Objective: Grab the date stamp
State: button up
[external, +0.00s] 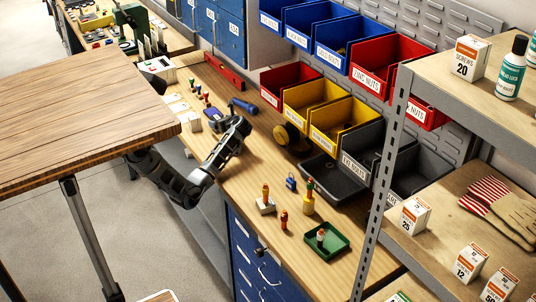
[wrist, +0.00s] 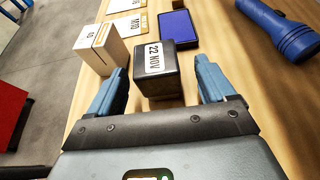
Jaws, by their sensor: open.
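The date stamp (wrist: 160,82) is a black block with a white label reading "22 NOV", standing on the wooden bench in the wrist view. My gripper (wrist: 161,64) is open, with one blue finger to the left of the stamp and one to its right. A gap shows on both sides, and neither finger visibly touches it. How far down the fingers reach beside it is hard to tell. In the external view my gripper (external: 226,122) is low over the bench's left part; the stamp is hard to make out there.
A pale box (wrist: 99,50) stands close to the left finger. A blue pad (wrist: 179,27) lies behind the stamp, with label cards beyond. A blue flashlight (wrist: 283,30) lies to the right. Coloured bins (external: 318,100) line the bench's back; a wooden tabletop (external: 85,115) is near my arm.

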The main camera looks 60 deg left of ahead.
aim_at(215, 119)
jog(key=x, duration=0.5)
jog(key=shift+s+a, duration=0.1)
jog(key=shift+s, duration=0.05)
jog(key=c, duration=1.1)
jog(key=shift+r, duration=0.2)
